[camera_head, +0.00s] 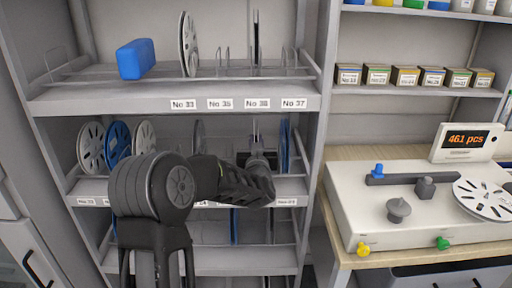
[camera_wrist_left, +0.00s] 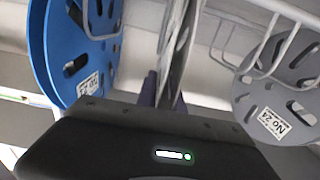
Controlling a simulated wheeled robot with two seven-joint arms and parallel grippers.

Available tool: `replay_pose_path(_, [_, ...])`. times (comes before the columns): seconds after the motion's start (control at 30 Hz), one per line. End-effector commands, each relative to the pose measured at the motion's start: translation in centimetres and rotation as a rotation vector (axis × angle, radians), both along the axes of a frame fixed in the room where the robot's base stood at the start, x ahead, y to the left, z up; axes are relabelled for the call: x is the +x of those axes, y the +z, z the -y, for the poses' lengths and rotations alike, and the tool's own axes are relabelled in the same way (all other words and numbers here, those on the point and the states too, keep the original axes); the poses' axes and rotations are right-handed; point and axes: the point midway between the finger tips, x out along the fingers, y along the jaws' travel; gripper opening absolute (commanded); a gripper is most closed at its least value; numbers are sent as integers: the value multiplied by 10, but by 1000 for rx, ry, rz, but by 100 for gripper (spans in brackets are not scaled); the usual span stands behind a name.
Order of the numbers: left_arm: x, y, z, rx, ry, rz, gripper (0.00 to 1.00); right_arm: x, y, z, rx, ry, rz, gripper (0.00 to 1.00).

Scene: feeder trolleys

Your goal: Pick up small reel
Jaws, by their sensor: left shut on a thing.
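My left gripper (camera_head: 257,150) reaches into the middle shelf of the rack, and much of it is hidden by my own arm. In the left wrist view its fingers (camera_wrist_left: 164,88) are shut on a thin grey reel (camera_wrist_left: 178,50), seen almost edge-on and standing upright between them. A blue reel (camera_wrist_left: 38,48) stands to the left of the held reel, and a grey reel (camera_wrist_left: 247,103) labelled No 24 stands to the right, apart from the fingers. My right gripper is not in view.
Wire dividers (camera_wrist_left: 270,42) stand close beside the held reel. In the head view, white and blue reels (camera_head: 118,142) stand at the shelf's left, and a blue reel (camera_head: 284,147) at its right. The upper shelf (camera_head: 150,100) is above. A counting machine (camera_head: 345,205) stands right.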

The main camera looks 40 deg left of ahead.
Motion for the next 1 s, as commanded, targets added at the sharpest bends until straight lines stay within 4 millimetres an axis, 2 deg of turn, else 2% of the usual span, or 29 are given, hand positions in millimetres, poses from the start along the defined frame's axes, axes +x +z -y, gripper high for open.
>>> replay_pose_path(0.47, [0,3,0,1,0,1,0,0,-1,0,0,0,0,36])
replay_pose_path(0.67, [0,16,0,1,0,4,0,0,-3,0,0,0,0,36])
replay_pose_path(0.83, [0,38,0,1,0,6,0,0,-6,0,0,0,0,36])
replay_pose_path(1.0, [-26,35,20,0,-2,2,0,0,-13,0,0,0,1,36])
